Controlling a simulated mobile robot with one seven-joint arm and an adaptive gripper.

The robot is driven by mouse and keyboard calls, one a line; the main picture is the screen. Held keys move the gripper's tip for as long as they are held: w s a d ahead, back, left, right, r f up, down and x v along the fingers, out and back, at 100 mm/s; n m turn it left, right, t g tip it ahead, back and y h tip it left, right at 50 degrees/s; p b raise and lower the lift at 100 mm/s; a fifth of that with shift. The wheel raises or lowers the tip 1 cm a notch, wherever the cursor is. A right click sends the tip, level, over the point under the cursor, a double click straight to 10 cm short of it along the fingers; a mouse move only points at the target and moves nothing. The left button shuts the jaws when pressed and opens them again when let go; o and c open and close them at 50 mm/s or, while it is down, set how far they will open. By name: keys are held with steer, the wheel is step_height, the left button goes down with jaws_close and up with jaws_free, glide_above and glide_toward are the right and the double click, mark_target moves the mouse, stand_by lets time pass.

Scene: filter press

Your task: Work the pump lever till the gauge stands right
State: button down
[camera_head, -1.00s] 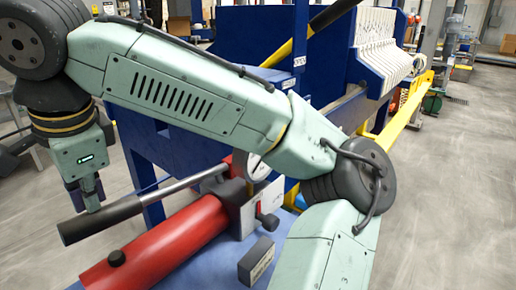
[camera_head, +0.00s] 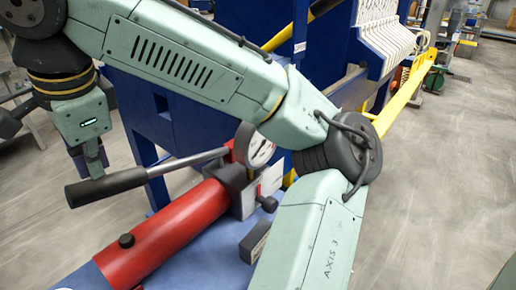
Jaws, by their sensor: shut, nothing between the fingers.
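The pump lever has a black grip (camera_head: 106,187) and a bare metal shaft (camera_head: 190,160); it slopes slightly up to the right toward the pump. My gripper (camera_head: 92,168) is shut and empty at the grip's upper edge. Its fingertips look close to or against the grip, partly hidden by it; contact cannot be told. The red pump cylinder (camera_head: 165,235) lies below the lever. The round white-faced gauge (camera_head: 261,150) stands behind the pump block, partly covered by my arm. Its needle is too small to read.
A small knob (camera_head: 268,203) sits on the pump block's right. A dark box (camera_head: 255,240) lies beside the cylinder on the blue base (camera_head: 85,280), close to my arm. The blue press frame (camera_head: 330,35) stands behind. Grey floor is open at right.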

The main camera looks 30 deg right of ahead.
steer(key=f+b, duration=0.1)
steer(key=f, duration=0.1)
steer(key=f+b, duration=0.1)
steer(key=f, duration=0.1)
steer(key=a+f+b, duration=0.1)
steer(key=f+b, duration=0.1)
steer(key=shift+s+f, duration=0.2)
steer(key=shift+f, duration=0.1)
steer(key=r+p, duration=0.3)
steer(key=d+r+p, duration=0.1)
steer(key=r+p, duration=0.2)
steer(key=r, duration=0.1)
steer(key=r+p, duration=0.3)
steer(key=r, duration=0.1)
steer(key=shift+w+d, duration=0.25)
steer(key=shift+f, duration=0.2)
stand_by(0.5)
steer(key=shift+f, duration=0.15)
